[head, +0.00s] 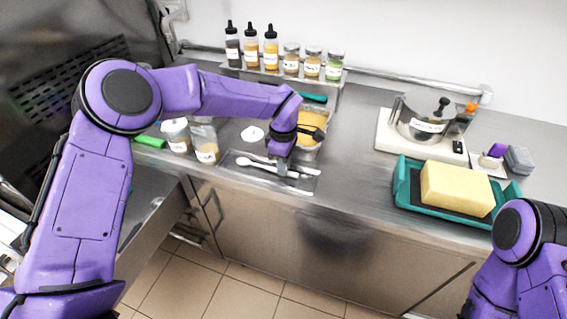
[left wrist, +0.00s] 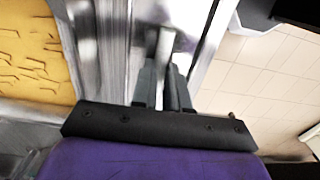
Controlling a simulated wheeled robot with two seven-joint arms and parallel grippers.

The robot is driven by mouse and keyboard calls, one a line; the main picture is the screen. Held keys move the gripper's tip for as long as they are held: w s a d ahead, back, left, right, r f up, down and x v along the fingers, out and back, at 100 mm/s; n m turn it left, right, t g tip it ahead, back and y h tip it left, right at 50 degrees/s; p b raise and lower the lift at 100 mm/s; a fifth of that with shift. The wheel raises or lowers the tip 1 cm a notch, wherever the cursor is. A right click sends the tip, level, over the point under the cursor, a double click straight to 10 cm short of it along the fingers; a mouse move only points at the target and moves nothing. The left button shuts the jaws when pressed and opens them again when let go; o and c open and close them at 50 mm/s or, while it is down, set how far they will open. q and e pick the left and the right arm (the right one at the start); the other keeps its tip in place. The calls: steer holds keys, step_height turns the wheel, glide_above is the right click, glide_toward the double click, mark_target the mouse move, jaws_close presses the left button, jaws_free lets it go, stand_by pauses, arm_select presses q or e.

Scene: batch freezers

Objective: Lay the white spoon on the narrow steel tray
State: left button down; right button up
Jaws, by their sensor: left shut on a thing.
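The white spoon (head: 258,165) lies lengthwise over the narrow steel tray (head: 304,187) near the counter's front edge in the head view. Its bowl is at the left and its handle runs right. My left gripper (head: 282,168) points down over the tray and is shut on the spoon's handle. In the left wrist view, the close-set fingers (left wrist: 166,92) are around a blurred pale strip that looks like the spoon (left wrist: 164,48). Whether the spoon touches the tray or hangs just above it I cannot tell. My right gripper is out of view.
A tub of yellow-orange food (head: 312,122) stands just behind my left gripper. Lidded jars (head: 206,145) stand left of the tray. A teal tray (head: 404,190) with a yellow block (head: 457,188) is at the right. The counter between the trays is clear.

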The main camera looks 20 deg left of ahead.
arm_select(q)
steer(key=c, duration=1.1)
jaws_free()
steer(key=shift+f, duration=0.1)
step_height(320, 180, up, 12)
steer(key=shift+r+b, duration=0.2)
steer(key=shift+b, duration=0.55)
